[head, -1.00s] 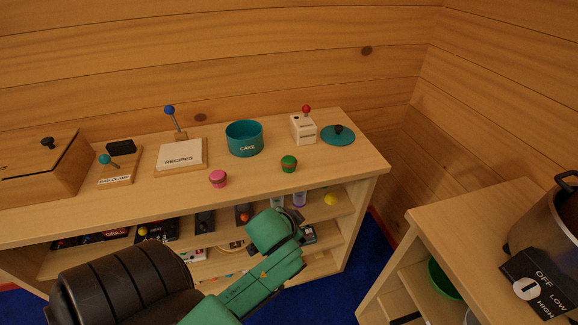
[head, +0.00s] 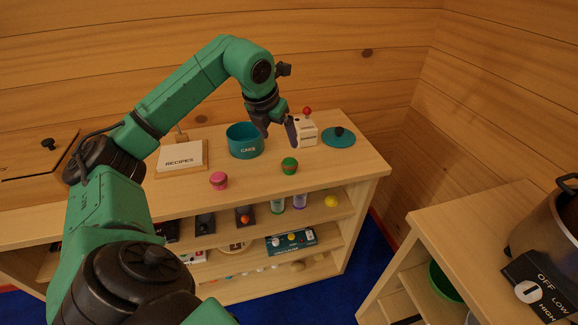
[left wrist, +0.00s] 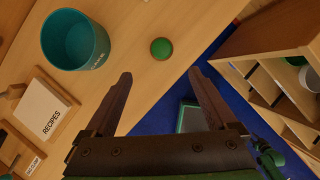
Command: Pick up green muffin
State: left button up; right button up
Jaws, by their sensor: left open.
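The green muffin (head: 289,165) stands on the shelf top near its front edge, right of the pink muffin (head: 219,180). In the left wrist view the green muffin (left wrist: 161,48) lies beyond the fingertips, roughly between their lines. My left gripper (head: 279,132) is open and empty above the shelf top, behind the green muffin in the head view and apart from it. Its two fingers also show in the left wrist view (left wrist: 160,75). My right gripper is not in view.
A teal CAKE bowl (head: 245,141) stands left of my gripper. A white box with a red-knobbed lever (head: 306,131) and a teal lid (head: 339,137) stand to its right. The RECIPES block (head: 181,158) is farther left. The shelf top right of the green muffin is clear.

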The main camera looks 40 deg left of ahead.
aim_at(289, 162)
pick_arm(q)
jog(key=p+x, duration=0.4)
jog(key=x, duration=1)
jog(key=shift+d+f, duration=0.1)
jog(key=shift+d, duration=0.1)
jog(key=shift+w+f, duration=0.15)
jog(key=shift+f, duration=0.05)
jog(key=shift+r, duration=0.1)
jog(key=c, duration=1.4)
